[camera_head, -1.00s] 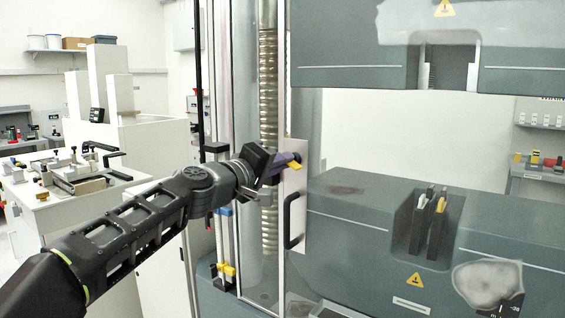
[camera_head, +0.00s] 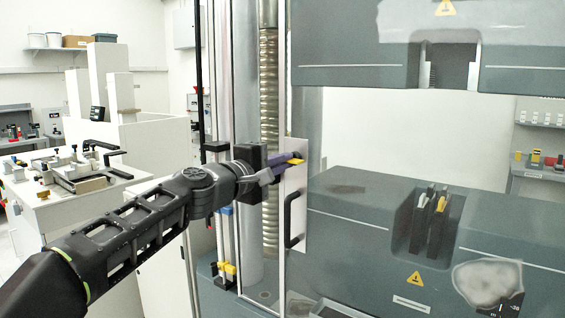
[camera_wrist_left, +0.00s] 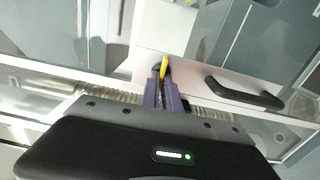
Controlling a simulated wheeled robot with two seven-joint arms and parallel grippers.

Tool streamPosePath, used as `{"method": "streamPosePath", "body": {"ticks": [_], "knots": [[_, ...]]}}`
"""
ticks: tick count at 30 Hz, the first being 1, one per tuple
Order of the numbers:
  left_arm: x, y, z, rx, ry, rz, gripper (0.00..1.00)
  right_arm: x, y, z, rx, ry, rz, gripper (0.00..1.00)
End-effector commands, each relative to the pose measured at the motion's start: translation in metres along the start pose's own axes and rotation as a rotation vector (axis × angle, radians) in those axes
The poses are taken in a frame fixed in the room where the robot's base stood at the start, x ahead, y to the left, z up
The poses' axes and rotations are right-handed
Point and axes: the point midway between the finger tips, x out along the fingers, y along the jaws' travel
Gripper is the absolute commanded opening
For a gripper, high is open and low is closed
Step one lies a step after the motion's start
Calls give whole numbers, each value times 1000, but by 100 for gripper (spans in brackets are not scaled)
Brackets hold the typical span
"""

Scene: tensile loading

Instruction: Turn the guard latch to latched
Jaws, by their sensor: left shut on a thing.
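The guard latch is a small yellow lever (camera_head: 296,161) on the white plate (camera_head: 294,238) of the clear guard. In the head view it points roughly level. In the left wrist view the yellow lever (camera_wrist_left: 165,66) lies between the purple fingertips. My left gripper (camera_head: 284,160) is shut on this lever, with its arm coming from the left. It also shows in the left wrist view (camera_wrist_left: 161,76). The latch's pivot is mostly hidden by the fingers. My right gripper is not in view.
A black guard handle (camera_head: 293,220) sits on the white plate below the latch, and it also shows in the left wrist view (camera_wrist_left: 243,95). The grey testing machine base (camera_head: 365,215) stands to the right. A side bench with a clamp fixture (camera_head: 80,172) stands at left.

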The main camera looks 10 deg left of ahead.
Motion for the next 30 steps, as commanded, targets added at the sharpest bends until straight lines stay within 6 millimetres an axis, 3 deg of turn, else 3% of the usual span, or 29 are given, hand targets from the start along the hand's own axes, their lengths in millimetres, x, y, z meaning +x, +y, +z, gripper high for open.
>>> {"method": "streamPosePath", "body": {"ticks": [5,6,13,23,30], "knots": [[0,-1,-1,-3,1,-2,0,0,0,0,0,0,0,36],[0,-1,-1,-2,1,-2,8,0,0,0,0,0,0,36],[0,-1,0,-1,0,-1,27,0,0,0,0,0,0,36],[-3,-1,0,1,0,0,27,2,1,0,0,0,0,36],[-32,-2,-1,2,2,1,27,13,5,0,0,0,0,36]]}}
